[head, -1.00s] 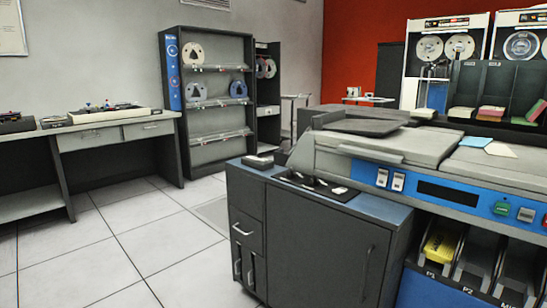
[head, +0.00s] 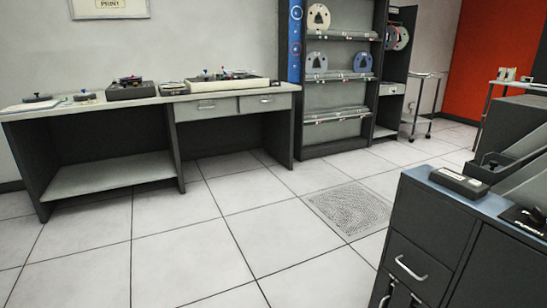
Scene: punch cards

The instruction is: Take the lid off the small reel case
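I cannot clearly make out the small reel case or its lid. On the long grey desk at the left, two small dark round pieces with knobs lie near its left end, one (head: 38,98) on a pale flat sheet and the other (head: 84,96) beside it. They are too small to tell whether either is a case or a lid. A dark box-like device (head: 131,91) with small coloured parts on top stands to their right. Neither of my grippers is in view.
The desk (head: 150,100) stands against the left wall, with open floor (head: 190,235) before it. A shelf rack (head: 335,88) with reels stands behind. A dark cabinet (head: 430,228) with a small dark box (head: 459,182) on top blocks the right foreground.

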